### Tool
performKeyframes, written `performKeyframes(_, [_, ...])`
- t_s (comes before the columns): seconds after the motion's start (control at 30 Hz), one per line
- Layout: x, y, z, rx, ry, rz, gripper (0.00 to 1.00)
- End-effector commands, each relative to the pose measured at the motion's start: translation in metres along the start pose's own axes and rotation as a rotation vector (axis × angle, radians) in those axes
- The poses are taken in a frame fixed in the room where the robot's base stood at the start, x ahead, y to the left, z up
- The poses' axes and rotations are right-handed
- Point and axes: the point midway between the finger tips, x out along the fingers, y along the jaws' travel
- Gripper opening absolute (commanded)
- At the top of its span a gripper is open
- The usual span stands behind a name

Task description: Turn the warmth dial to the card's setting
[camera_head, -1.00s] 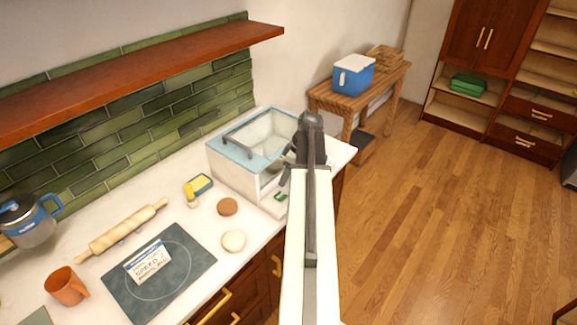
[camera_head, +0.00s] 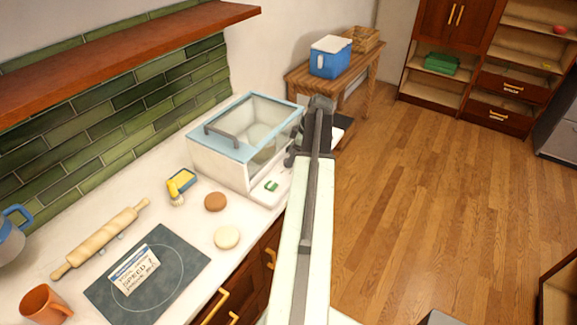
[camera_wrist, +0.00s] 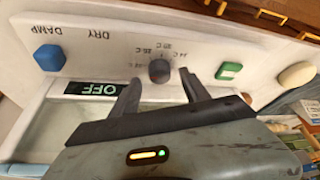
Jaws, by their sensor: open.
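In the wrist view, a dark round dial (camera_wrist: 159,71) sits on a white panel (camera_wrist: 105,50), with small temperature marks in °C around it. My gripper (camera_wrist: 161,77) is open, its two fingers on either side of the dial; I cannot tell whether they touch it. In the head view, a white card (camera_head: 134,274) on a dark mat carries a word like "SPEED" and a mark I cannot read surely. The blue-lidded clear box (camera_head: 225,155) stands at the counter's right end, beside my arm, which hides part of its front.
The floor at right is clear.

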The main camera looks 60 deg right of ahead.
Motion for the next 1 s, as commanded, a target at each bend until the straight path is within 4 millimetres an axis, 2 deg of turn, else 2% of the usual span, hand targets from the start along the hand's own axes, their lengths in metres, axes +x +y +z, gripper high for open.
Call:
performKeyframes(0.03, [0.0157, -0.0001, 0.0024, -0.001, 0.000, -0.001, 0.54])
performKeyframes(0.1, [0.0207, -0.0002, 0.0012, -0.001, 0.000, -0.001, 0.54])
performKeyframes(0.37, [0.0193, -0.0004, -0.0015, -0.001, 0.000, -0.001, 0.54])
performKeyframes(0.57, [0.0194, -0.0005, -0.0018, -0.002, 0.000, -0.001, 0.01])
performKeyframes(1.0, [0.0203, -0.0030, -0.0039, 0.075, 0.001, 0.031, 0.00])
